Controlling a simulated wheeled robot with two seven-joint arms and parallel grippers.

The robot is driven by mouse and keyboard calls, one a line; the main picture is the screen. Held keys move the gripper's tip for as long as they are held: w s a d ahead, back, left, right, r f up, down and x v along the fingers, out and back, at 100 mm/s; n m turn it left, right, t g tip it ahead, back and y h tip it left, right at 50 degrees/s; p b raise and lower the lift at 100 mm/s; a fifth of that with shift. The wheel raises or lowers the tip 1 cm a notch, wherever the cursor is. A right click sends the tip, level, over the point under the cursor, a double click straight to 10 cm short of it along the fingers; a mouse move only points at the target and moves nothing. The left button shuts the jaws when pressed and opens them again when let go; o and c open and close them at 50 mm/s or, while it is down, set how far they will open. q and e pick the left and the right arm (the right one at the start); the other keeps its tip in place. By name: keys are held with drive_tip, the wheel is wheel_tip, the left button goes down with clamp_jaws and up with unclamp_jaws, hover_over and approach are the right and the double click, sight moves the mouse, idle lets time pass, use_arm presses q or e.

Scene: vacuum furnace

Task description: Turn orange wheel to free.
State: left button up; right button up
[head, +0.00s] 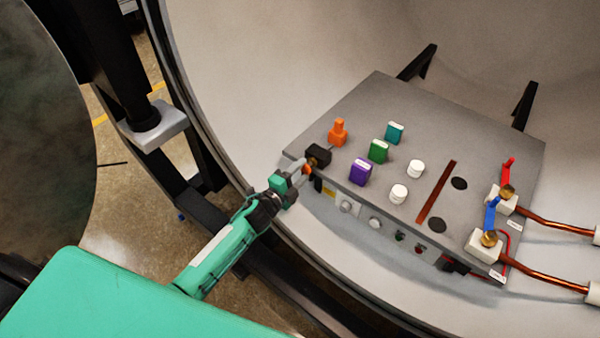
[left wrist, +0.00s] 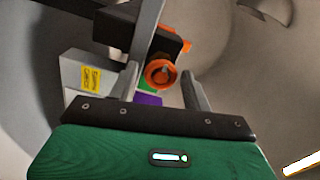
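The orange wheel (head: 307,169) is on the near face of a black block (head: 318,155) at the left front corner of the grey panel box. It shows face-on in the left wrist view (left wrist: 160,73). My left gripper (head: 301,171) is at the wheel. In the left wrist view its two fingers (left wrist: 162,86) are spread, one on each side of the wheel, with visible gaps. I cannot tell how far the fingertips reach along the wheel's depth. In the head view the fingers partly cover the wheel. My right gripper is not in view.
The grey panel box (head: 440,150) carries an orange piece (head: 338,132), a purple block (head: 360,172), a green block (head: 378,151), a teal block (head: 395,132) and white knobs. Red and blue levers (head: 491,214) with copper pipes stand at its right. The curved chamber wall surrounds it.

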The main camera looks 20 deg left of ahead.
use_arm(q)
drive_tip(key=shift+o, duration=0.7)
drive_tip(key=shift+s, duration=0.2)
drive_tip(key=b+v, duration=0.3)
drive_tip(key=v, duration=1)
drive_tip(key=shift+s+a, duration=0.15)
drive_tip(key=shift+s, duration=0.05)
